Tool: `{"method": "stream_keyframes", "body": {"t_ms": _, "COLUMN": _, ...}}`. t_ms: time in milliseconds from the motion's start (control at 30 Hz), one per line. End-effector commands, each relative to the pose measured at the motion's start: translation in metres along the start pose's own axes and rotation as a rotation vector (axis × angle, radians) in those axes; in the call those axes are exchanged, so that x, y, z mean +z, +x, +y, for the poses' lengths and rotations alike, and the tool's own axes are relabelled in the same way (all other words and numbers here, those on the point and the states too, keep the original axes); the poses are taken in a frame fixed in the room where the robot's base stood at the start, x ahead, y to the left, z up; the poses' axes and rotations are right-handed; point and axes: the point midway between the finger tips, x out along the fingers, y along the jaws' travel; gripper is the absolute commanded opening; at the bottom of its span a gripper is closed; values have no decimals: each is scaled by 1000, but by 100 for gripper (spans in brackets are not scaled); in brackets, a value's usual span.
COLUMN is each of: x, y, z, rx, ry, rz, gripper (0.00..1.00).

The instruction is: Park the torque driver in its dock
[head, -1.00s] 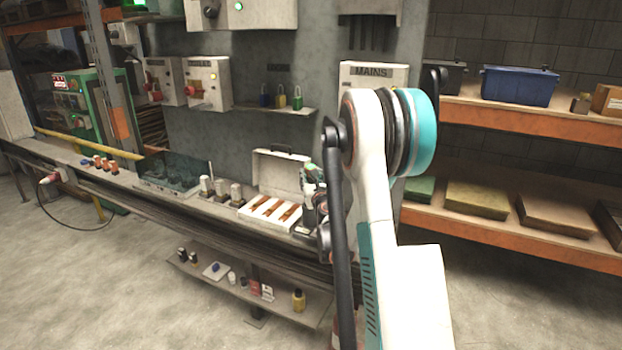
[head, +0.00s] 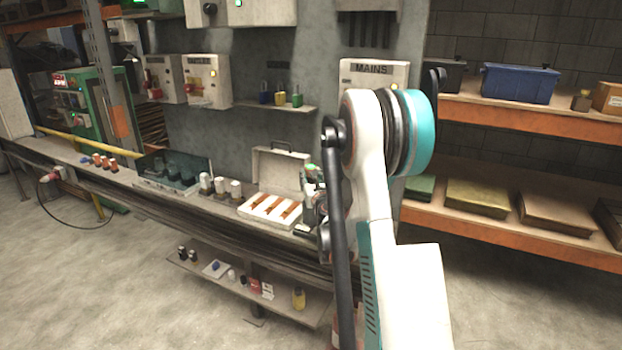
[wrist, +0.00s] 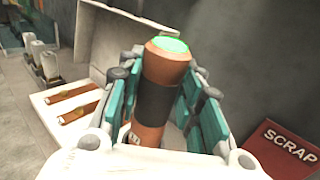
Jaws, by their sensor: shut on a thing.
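The torque driver (wrist: 163,92) looks like an orange-brown cylinder with a dark band and a lit green top. It stands nearly upright between the teal-padded fingers of my gripper (wrist: 168,84), which is shut on it. In the head view, its green top shows at my gripper (head: 312,188), right beside the white case on the bench. My arm partly covers the gripper there. The driver's lower end is hidden in both views. I cannot make out the dock, so I cannot tell whether the driver touches it.
An open white case (head: 262,206) with copper-coloured bars lies left of my gripper. Several white-topped posts (head: 221,188) stand farther left. A red SCRAP-labelled thing (wrist: 288,150) is at the wrist view's lower right. The wall stands close behind the bench.

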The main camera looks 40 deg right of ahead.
Motion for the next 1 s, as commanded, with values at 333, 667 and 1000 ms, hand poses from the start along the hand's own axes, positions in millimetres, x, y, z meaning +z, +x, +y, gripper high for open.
{"method": "stream_keyframes", "body": {"t_ms": 333, "x": -3, "y": 0, "z": 0, "rx": 0, "ry": 0, "rz": 0, "gripper": 4}}
{"method": "stream_keyframes", "body": {"t_ms": 667, "x": -7, "y": 0, "z": 0, "rx": 0, "ry": 0, "rz": 0, "gripper": 4}}
{"method": "stream_keyframes", "body": {"t_ms": 1000, "x": -10, "y": 0, "z": 0, "rx": 0, "ry": 0, "rz": 0, "gripper": 4}}
